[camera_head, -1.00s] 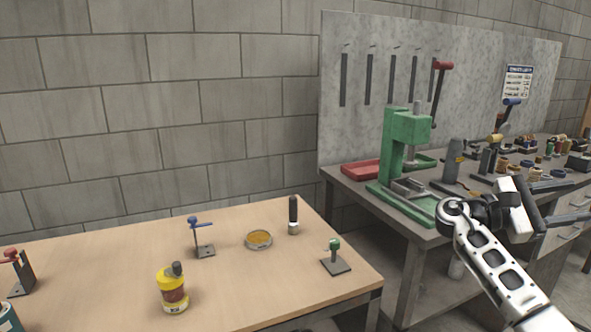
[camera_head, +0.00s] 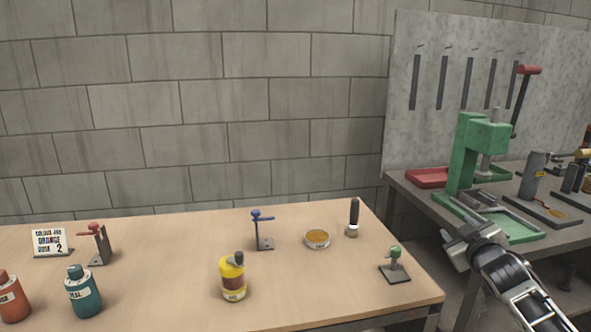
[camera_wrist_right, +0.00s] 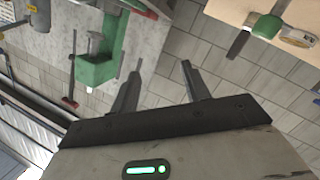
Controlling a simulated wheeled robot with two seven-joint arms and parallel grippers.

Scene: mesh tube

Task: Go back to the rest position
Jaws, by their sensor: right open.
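My right arm comes in from the lower right in the head view. My right gripper (camera_head: 452,246) is beside the green press, over the gap between the wooden table and the grey workbench. In the right wrist view my right gripper (camera_wrist_right: 161,68) has its two dark fingers apart, with only floor tiles between them. It is open and empty, and touches nothing that I can see. My left gripper is not in view.
The wooden table (camera_head: 180,240) holds a yellow can (camera_head: 233,280), a teal bottle (camera_head: 84,295), a shallow amber dish (camera_head: 317,239) and small clamp stands. The grey workbench (camera_head: 405,190) on the right carries the green press (camera_head: 470,150) and a red tray (camera_head: 428,177).

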